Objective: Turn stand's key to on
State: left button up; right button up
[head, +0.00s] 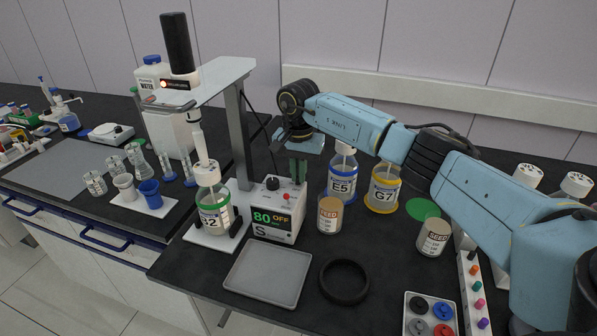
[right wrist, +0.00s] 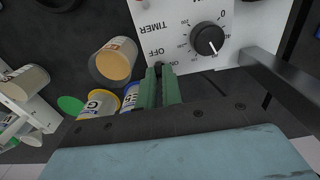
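The stand's white control box (head: 276,212) stands at the foot of the stand (head: 241,130). Its display (head: 271,219) reads 80 OFF. The right wrist view shows the box's top panel (right wrist: 190,18) with the words TIMER, OFF and ON and a black dial (right wrist: 208,40). My right gripper (head: 297,172) points down at the back right of the box. In the wrist view its green fingers (right wrist: 161,72) are close together, with a narrow gap, at the OFF and ON marks. The key is not clearly visible there; the fingertips cover that spot. My left gripper is not in view.
A bottle (head: 212,205) sits under the stand's arm. Bottles E5 (head: 342,178) and G7 (head: 383,188), a feed jar (head: 329,214) and a seed jar (head: 433,237) stand to the right. A grey tray (head: 268,273) and black ring (head: 344,281) lie in front.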

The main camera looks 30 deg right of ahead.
jog(key=shift+m, duration=0.3)
grip_shut()
jog(key=m, duration=0.4)
jog(key=shift+m+p, duration=0.3)
jog(key=shift+p, duration=0.1)
jog(key=m+p, duration=0.1)
jog(key=m, duration=0.4)
jog(key=shift+r, duration=0.1)
jog(key=m, duration=0.4)
jog(key=shift+p, duration=0.4)
jog(key=shift+m+p, duration=0.45)
jog(key=shift+m, duration=1.35)
jog(key=o, duration=0.6)
grip_release()
